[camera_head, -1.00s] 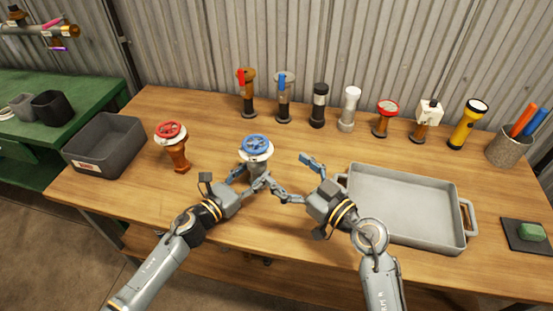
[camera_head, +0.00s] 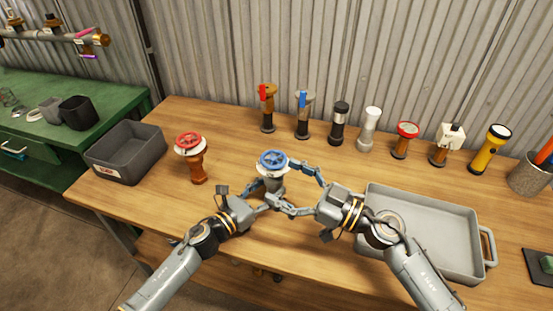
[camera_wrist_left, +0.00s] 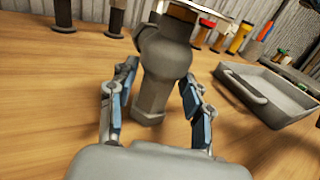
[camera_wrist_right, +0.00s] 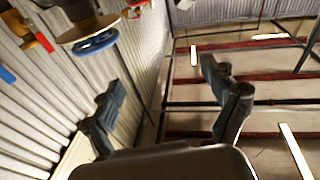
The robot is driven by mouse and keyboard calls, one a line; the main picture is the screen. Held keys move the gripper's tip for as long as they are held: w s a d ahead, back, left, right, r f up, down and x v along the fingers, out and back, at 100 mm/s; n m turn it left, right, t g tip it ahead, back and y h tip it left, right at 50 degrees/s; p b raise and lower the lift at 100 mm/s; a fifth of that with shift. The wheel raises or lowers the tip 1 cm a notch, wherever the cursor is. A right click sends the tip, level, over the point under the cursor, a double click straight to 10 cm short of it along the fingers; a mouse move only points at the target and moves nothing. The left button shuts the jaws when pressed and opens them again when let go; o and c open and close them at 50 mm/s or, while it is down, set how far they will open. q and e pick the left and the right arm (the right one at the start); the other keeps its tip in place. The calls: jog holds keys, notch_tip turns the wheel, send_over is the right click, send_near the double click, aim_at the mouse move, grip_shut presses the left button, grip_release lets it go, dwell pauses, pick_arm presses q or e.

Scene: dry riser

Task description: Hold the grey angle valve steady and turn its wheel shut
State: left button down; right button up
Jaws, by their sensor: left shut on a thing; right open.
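The grey angle valve (camera_head: 275,181) stands upright on the wooden bench with a blue wheel (camera_head: 272,158) over a white disc. My left gripper (camera_head: 263,193) is shut on the valve's grey body, with a finger on each side in the left wrist view (camera_wrist_left: 158,85). My right gripper (camera_head: 287,185) is open at the valve's right. Its upper finger is close beside the wheel; I cannot tell if they touch. In the right wrist view the blue wheel (camera_wrist_right: 96,40) is at upper left, beyond the fingers (camera_wrist_right: 160,85) and not between them.
An orange valve with a red wheel (camera_head: 190,145) stands to the left, near a dark grey bin (camera_head: 126,165). A grey tray (camera_head: 425,215) lies right, close to my right forearm. Several valves and torches, including a yellow torch (camera_head: 487,150), line the back. Bare wood lies behind the valve.

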jog(key=m+h, duration=0.1)
send_near(275, 158)
jog(key=v, duration=0.2)
jog(key=shift+h, duration=0.3)
jog(key=x, duration=1.2)
jog(key=shift+s+r, duration=0.1)
jog(key=shift+r, duration=0.05)
jog(key=shift+c, duration=0.2)
jog(key=c, duration=1.1)
